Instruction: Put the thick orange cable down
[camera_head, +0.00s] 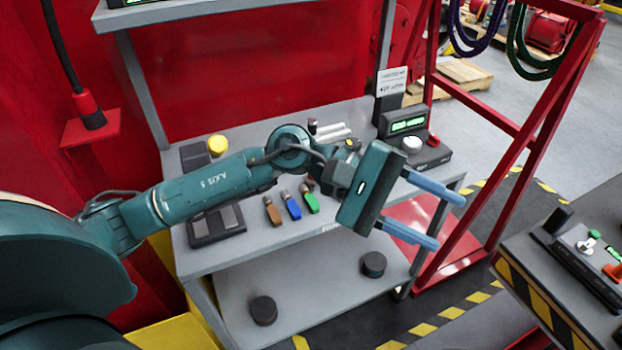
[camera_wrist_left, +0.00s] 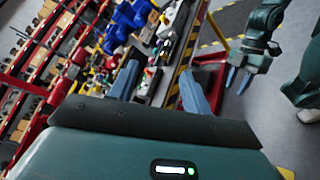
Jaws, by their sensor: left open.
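No thick orange cable can be made out in either view. My left gripper (camera_head: 448,222) reaches over the grey cart from the left in the head view. Its two blue fingers are apart with nothing between them, and they point right toward the red frame. The fingers also show in the left wrist view (camera_wrist_left: 160,88), apart and empty. Another teal gripper with blue fingers (camera_wrist_left: 239,79), seemingly my right one, hangs at the upper right of the left wrist view; it is too small to tell its opening.
The grey cart (camera_head: 255,255) holds orange, blue and green connectors (camera_head: 290,205) and a control box (camera_head: 425,150). Purple (camera_head: 470,40) and green (camera_head: 530,65) cables hang on the red frame (camera_head: 480,120). A striped console (camera_head: 545,290) stands at right.

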